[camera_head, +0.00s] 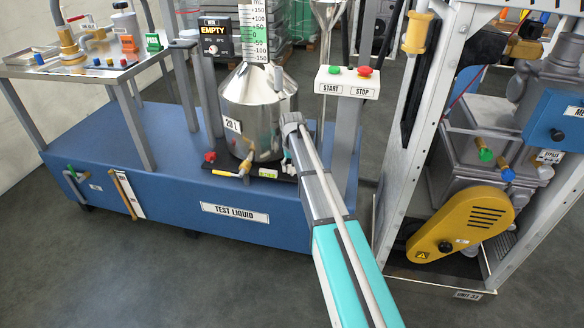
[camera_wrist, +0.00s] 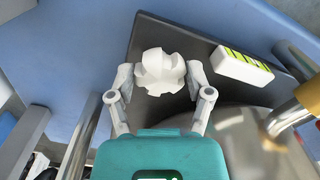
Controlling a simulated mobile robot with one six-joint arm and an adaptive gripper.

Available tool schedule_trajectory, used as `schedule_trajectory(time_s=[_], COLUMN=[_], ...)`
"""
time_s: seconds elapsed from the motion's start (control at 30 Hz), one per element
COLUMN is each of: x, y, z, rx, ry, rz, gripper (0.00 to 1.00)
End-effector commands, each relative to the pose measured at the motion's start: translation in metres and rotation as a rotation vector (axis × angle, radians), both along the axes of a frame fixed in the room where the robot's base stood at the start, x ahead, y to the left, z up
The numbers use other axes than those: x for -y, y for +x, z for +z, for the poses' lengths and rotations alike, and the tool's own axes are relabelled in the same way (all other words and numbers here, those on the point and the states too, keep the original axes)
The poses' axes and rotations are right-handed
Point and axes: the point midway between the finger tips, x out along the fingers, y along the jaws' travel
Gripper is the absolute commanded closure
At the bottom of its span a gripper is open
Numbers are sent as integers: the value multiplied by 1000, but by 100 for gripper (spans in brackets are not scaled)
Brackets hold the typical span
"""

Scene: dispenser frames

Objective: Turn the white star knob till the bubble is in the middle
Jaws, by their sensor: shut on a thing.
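The white star knob (camera_wrist: 160,70) sits on a dark plate in the wrist view, between the two fingers of my gripper (camera_wrist: 160,76). The fingers press on its left and right sides, shut on it. The spirit level (camera_wrist: 243,66) is a white block with a yellow-green vial and dark marks, right of the knob. It shows small in the head view (camera_head: 268,173), left of my arm. I cannot tell where its bubble lies. My arm hides the knob in the head view.
The steel vessel (camera_head: 262,98), marked 20 L, stands close beside the knob, with a brass outlet (camera_head: 245,168) near its base. A START/STOP box (camera_head: 347,82) is mounted behind my arm.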

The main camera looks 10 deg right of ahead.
Motion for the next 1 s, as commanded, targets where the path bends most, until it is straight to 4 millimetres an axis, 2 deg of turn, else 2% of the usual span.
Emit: schedule_trajectory(time_s=[0.6, 1.0], x=[5, 6], y=[-1, -1], z=[0, 0], rx=[-4, -5], ry=[-4, -4], rz=[532, 655], gripper=[82, 82])
